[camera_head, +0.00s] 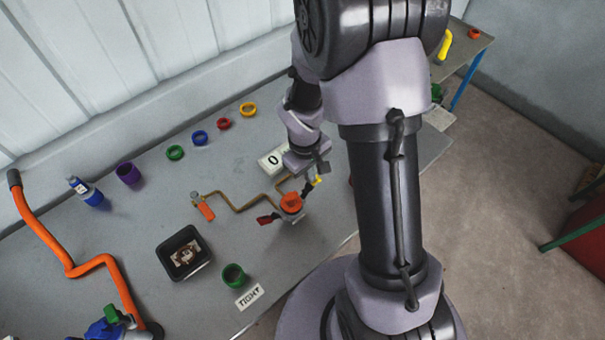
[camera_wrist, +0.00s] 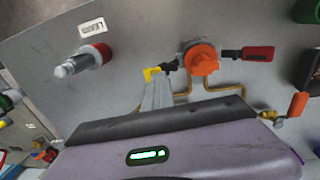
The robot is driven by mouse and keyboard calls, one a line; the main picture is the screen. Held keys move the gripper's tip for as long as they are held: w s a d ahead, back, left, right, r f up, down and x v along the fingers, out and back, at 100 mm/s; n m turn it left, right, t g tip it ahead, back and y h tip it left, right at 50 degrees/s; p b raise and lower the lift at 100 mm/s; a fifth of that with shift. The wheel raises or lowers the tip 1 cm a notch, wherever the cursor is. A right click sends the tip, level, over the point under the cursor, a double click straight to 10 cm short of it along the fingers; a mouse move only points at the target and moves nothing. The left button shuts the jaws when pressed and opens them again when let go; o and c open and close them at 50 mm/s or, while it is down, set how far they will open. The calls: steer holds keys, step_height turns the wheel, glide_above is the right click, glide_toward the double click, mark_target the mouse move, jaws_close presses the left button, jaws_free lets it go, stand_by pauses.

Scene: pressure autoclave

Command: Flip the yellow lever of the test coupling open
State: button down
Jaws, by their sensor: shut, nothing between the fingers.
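The test coupling has an orange body (camera_head: 291,203), which also shows in the wrist view (camera_wrist: 201,58). A yellow lever (camera_head: 315,182) sticks out from one side of it, and a red lever (camera_head: 267,219) from the opposite side. In the wrist view the yellow lever (camera_wrist: 152,73) is left of the orange body, joined by a dark piece. My gripper (camera_head: 322,170) is low over the table beside the yellow lever. Its fingers (camera_wrist: 156,84) are shut and empty, with their tips right at the yellow lever; I cannot tell whether they touch it.
Brown pipe (camera_head: 240,207) runs from the coupling to an orange-handled valve (camera_head: 206,212). A "0" display (camera_head: 273,160) stands behind. A black tray (camera_head: 170,248) and a green ring (camera_head: 233,274) are left of the coupling. A red-collared fitting (camera_wrist: 97,54) is left in the wrist view.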

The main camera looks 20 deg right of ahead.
steer(key=d, duration=0.1)
steer(key=d+f, duration=0.1)
steer(key=d+b, duration=0.1)
steer(key=shift+w+f, duration=0.35)
steer(key=shift+w, duration=0.05)
steer(key=shift+f, duration=0.1)
stand_by(0.4)
